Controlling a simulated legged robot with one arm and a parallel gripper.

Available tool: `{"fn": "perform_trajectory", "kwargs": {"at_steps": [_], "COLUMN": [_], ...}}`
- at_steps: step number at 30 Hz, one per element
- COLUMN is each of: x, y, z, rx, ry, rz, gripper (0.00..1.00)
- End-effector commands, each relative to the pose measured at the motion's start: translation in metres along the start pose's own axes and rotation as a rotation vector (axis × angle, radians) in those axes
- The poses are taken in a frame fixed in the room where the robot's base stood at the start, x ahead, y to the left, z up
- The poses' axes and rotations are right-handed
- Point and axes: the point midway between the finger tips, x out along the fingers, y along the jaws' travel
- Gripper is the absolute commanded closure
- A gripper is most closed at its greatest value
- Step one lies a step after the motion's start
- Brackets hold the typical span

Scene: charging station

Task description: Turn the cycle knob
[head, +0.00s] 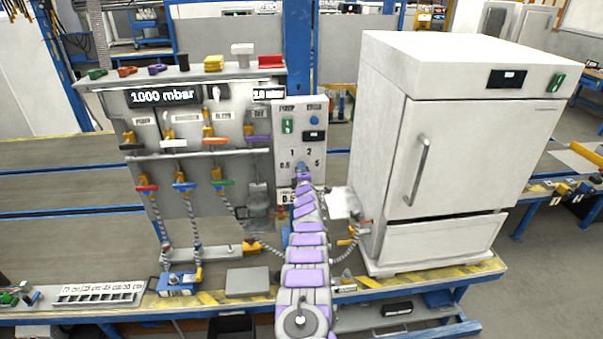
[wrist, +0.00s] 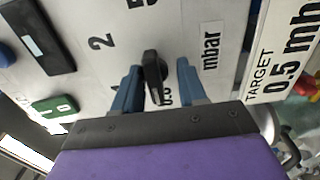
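The cycle knob (wrist: 153,72) is a black bar-shaped knob on a white panel (head: 285,133) marked 1, 2, 0.5 and 5. In the wrist view it lies between the two blue fingers of my gripper (wrist: 158,86), one on each side. Gaps show between the fingers and the knob, so my gripper is open around it. The knob's lower end is near the partly covered 0.5 mark; which end is its pointer I cannot tell. In the head view my gripper (head: 301,168) is in front of the panel's dial and hides the knob.
A green switch (wrist: 54,106) and a dark display (wrist: 37,37) are on the panel. A label (wrist: 285,70) reads TARGET 0.5 mbar. A valve rack with a 1000 mbar display (head: 163,96) stands to the left. A white oven-like cabinet (head: 470,150) stands close on the right.

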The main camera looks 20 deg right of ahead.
Motion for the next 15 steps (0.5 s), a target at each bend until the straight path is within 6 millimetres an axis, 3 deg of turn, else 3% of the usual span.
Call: {"fn": "perform_trajectory", "kwargs": {"at_steps": [8,15], "x": [-0.001,-0.013], "y": [0.002,0.004], "z": [0.001,0.0], "rx": [0.001,-0.002], "ry": [0.0,-0.001], "rz": [0.003,0.001], "gripper": [0.6,0.6]}}
